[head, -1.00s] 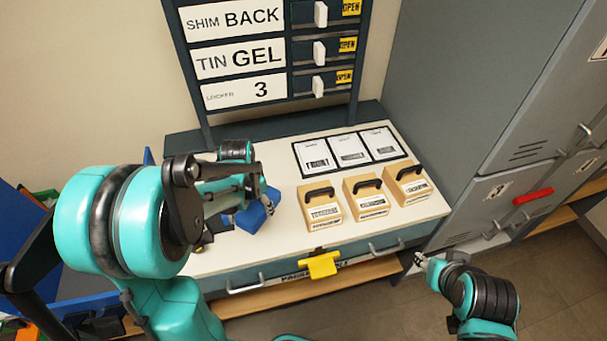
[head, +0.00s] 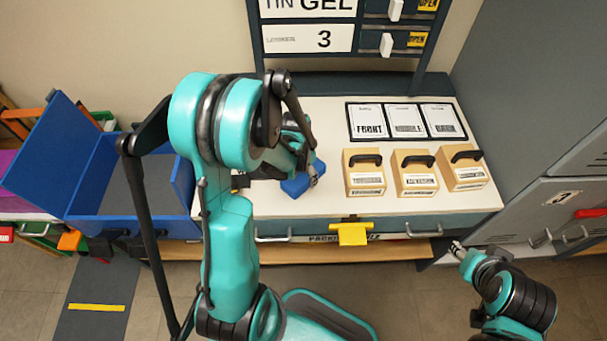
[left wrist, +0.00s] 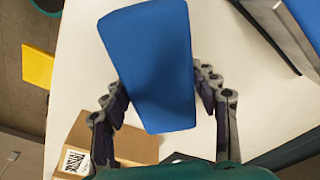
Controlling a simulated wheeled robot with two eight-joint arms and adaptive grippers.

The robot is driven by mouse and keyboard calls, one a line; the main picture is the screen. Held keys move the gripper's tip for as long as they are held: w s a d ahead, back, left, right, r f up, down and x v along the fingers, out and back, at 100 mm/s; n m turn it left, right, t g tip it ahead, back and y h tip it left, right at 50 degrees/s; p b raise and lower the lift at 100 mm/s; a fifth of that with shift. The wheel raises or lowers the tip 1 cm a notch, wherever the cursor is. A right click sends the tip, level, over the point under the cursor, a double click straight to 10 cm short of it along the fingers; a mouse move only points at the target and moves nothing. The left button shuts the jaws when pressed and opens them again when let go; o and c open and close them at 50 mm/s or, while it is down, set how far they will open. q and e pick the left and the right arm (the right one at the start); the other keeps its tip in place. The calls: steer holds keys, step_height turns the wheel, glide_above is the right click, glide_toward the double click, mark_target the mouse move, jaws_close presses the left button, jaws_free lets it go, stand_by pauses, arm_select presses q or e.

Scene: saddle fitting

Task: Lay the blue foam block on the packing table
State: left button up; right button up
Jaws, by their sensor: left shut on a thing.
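The blue foam block (head: 302,183) is at the left part of the white-topped packing table (head: 335,205). My left gripper (head: 309,168) is shut on it, with the arm partly hiding block and gripper. In the left wrist view the block (left wrist: 150,50) sits between the two fingers (left wrist: 160,95), with the pale table top behind it. I cannot tell whether its underside touches the table. My right gripper (head: 458,249) is low at the right, in front of the table edge and apart from it; its jaws are too small to read.
Three tan boxes with black handles (head: 365,174) stand right of the block, below three framed cards (head: 407,121). A yellow tag (head: 352,233) hangs on the front edge. A blue open bin (head: 90,203) is at the left, grey lockers (head: 560,215) at the right. Bare table top lies between block and boxes.

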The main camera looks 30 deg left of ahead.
arm_select(q)
steer(key=shift+f, duration=0.15)
steer(key=o, duration=1.1)
steer(key=shift+o, duration=0.2)
